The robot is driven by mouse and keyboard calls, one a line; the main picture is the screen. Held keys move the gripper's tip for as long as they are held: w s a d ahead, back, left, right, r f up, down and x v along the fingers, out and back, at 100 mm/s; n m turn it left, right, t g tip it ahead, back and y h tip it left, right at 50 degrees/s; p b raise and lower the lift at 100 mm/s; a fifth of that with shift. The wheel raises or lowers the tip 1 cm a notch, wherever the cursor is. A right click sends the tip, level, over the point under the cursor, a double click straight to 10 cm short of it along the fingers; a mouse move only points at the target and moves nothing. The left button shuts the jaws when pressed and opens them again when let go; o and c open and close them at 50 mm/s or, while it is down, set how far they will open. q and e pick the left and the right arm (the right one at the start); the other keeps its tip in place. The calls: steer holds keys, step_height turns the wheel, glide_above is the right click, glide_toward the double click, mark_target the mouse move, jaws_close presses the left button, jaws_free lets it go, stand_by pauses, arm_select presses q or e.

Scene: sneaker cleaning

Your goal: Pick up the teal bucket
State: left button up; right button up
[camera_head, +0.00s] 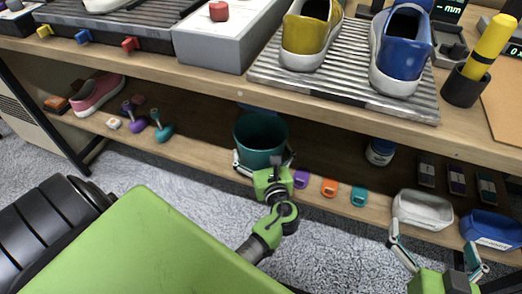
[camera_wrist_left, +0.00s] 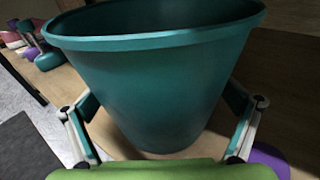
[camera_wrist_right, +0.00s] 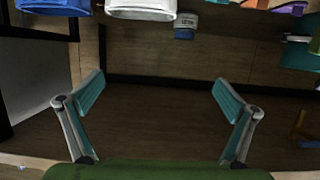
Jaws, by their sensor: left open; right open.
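The teal bucket (camera_head: 262,140) stands upright on the lower shelf in the head view, under the upper board. It fills most of the left wrist view (camera_wrist_left: 155,80). My left gripper (camera_head: 264,168) is open, with one finger on each side of the bucket's lower body. In the left wrist view, the left gripper's fingers (camera_wrist_left: 160,110) flank the bucket; whether the pads touch it I cannot tell. My right gripper (camera_head: 436,250) is open and empty at the lower right, in front of the shelf. The right wrist view shows its fingers apart (camera_wrist_right: 160,95) with nothing between them.
On the lower shelf, purple (camera_head: 301,179), orange (camera_head: 329,187) and teal (camera_head: 358,196) small items lie right of the bucket. A white bin (camera_head: 424,209) and a blue bin (camera_head: 490,230) stand farther right. Brushes (camera_head: 161,130) and a pink shoe (camera_head: 98,92) lie left. The upper board (camera_head: 200,82) overhangs.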

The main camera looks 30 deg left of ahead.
arm_select(q)
steer(key=shift+w+a, duration=0.1)
steer(key=c, duration=0.9)
steer(key=shift+r, duration=0.1)
